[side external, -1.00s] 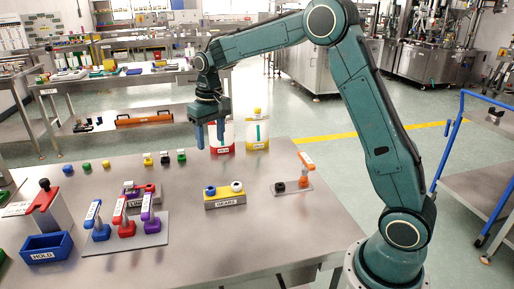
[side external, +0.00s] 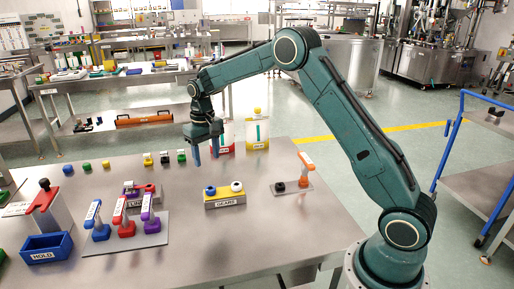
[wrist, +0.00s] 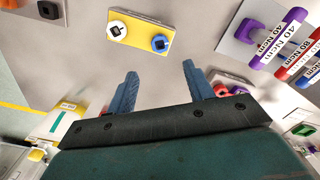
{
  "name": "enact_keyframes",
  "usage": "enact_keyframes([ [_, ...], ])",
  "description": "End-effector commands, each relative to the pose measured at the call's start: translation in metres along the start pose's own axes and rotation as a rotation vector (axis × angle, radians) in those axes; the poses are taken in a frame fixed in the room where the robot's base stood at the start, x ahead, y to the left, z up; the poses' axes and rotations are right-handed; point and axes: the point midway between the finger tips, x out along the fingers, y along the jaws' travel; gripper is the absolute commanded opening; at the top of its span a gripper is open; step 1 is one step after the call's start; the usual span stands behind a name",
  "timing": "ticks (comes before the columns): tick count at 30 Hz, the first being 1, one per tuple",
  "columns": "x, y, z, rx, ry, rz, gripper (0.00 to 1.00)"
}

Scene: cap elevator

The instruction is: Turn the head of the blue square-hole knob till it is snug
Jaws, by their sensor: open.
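The blue square-hole knob (side external: 210,190) sits at the left end of a yellow block (side external: 225,202) labelled GEARS. In the wrist view, the blue knob (wrist: 160,43) shows a dark square hole. A white knob (side external: 236,186) sits at the block's other end, and it also shows in the wrist view (wrist: 117,29). My gripper (side external: 206,157) is open and empty, above the table and behind the block, clear of it. In the wrist view, its two fingers (wrist: 160,80) are spread apart and the blue knob lies beyond the gap between them.
Purple, red and blue torque drivers (side external: 124,214) stand on a plate (side external: 150,240) left of the block. A black knob (side external: 279,187) and an orange-handled tool (side external: 306,172) are to its right. Red and yellow labelled containers (side external: 257,135) stand behind.

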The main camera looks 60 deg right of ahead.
Motion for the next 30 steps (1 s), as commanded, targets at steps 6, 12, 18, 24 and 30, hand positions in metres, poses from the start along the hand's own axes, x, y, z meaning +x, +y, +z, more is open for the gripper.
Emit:
enact_keyframes([
  [6, 0.031, 0.000, 0.001, 0.000, -0.004, 0.000, 0.52],
  [12, 0.063, 0.000, 0.001, 0.000, -0.005, 0.001, 0.52],
  [18, 0.091, 0.000, 0.001, 0.000, -0.003, 0.000, 0.52],
  [24, 0.110, 0.000, 0.001, 0.000, -0.002, 0.000, 0.52],
  [30, 0.118, 0.000, 0.001, 0.000, -0.001, 0.000, 0.52],
])
